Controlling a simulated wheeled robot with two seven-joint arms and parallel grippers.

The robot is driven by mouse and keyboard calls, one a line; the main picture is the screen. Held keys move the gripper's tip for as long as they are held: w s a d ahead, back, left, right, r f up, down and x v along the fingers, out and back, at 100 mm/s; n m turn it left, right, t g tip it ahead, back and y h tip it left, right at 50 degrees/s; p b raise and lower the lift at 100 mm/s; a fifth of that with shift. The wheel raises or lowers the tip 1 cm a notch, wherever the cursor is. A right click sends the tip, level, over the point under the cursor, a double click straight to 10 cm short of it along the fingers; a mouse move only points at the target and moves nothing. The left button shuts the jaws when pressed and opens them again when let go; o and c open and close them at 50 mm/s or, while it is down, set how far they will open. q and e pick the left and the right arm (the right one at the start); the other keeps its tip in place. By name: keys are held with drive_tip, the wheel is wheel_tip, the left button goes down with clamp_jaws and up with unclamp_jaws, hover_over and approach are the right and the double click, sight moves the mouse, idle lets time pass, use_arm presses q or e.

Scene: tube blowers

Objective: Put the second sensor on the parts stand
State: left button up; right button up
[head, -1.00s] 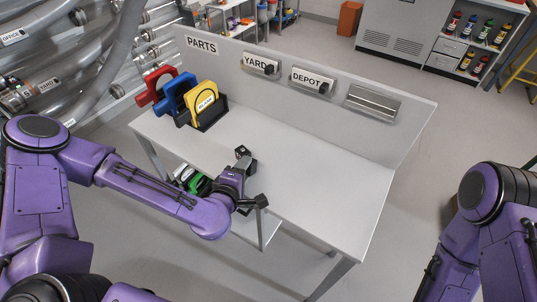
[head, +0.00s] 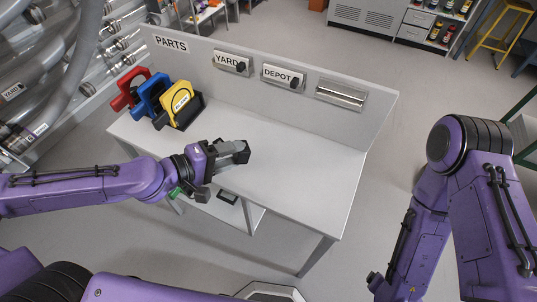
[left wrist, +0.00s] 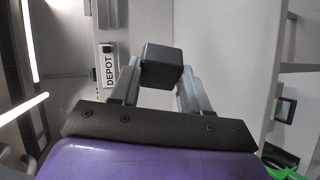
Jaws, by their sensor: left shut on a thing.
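My left gripper (head: 240,151) is shut on a dark grey block (left wrist: 162,66), which may be the second sensor; no label shows on it. In the left wrist view the block sits between the ends of the two fingers. In the head view the gripper is above the near-left part of the parts stand (head: 310,185), a light grey table with a PARTS sign (head: 171,44) on its back panel. I cannot tell whether the block touches the top. My right gripper is not in view; only my right arm shows at the right.
Red (head: 128,89), blue (head: 151,96) and yellow (head: 181,103) handled pieces stand at the table's left end. The back panel carries YARD (head: 229,61) and DEPOT (head: 281,77) signs and a metal slot (head: 341,94). The tabletop's middle and right are clear.

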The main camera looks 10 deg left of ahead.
use_arm(q)
drive_tip(key=w+d+f+b, duration=0.1)
drive_tip(key=d+f+b, duration=0.2)
drive_tip(key=d, duration=0.1)
drive_tip(key=w+d+f+b, duration=0.2)
drive_tip(key=d+f+b, duration=0.1)
drive_tip(key=d+b, duration=0.1)
drive_tip(key=w+d+f+b, duration=0.1)
drive_tip(key=d+f+b, duration=0.2)
drive_tip(key=d+b, duration=0.1)
drive_tip(key=shift+w+d+f, duration=0.3)
drive_tip(key=shift+w+d, duration=0.05)
drive_tip(key=f, duration=0.3)
drive_tip(key=shift+d+f, duration=0.15)
drive_tip(key=shift+d, duration=0.05)
drive_tip(key=shift+f, duration=0.1)
